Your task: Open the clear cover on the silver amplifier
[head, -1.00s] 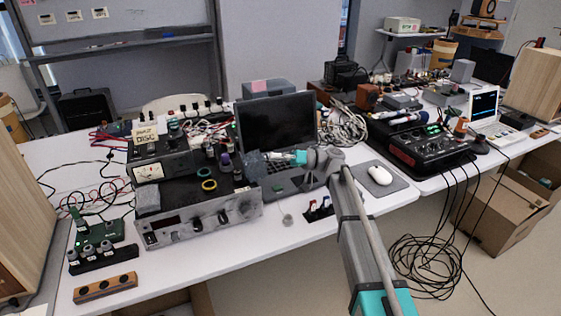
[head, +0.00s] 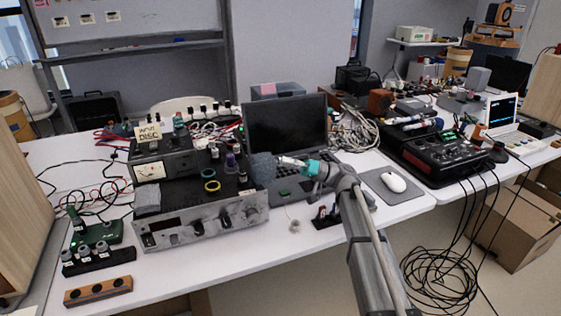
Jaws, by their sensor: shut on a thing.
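The silver amplifier (head: 185,232) stands on the left part of the white table, its knobbed front facing me. I cannot make out a clear cover on it for certain. A grey-blue speckled piece (head: 263,169) stands at the amplifier's right rear corner. My gripper (head: 280,161) reaches in from the right, in front of the laptop, and is shut with its tips at this piece. The tips are small here, and the exact contact is hard to see.
A black meter unit (head: 160,163) and small coloured rolls sit on the amplifier's dark top. The open laptop (head: 285,122) is behind my gripper. A wooden block with holes (head: 98,291) lies front left. A mouse (head: 396,183) and a black mixer (head: 440,150) are to the right.

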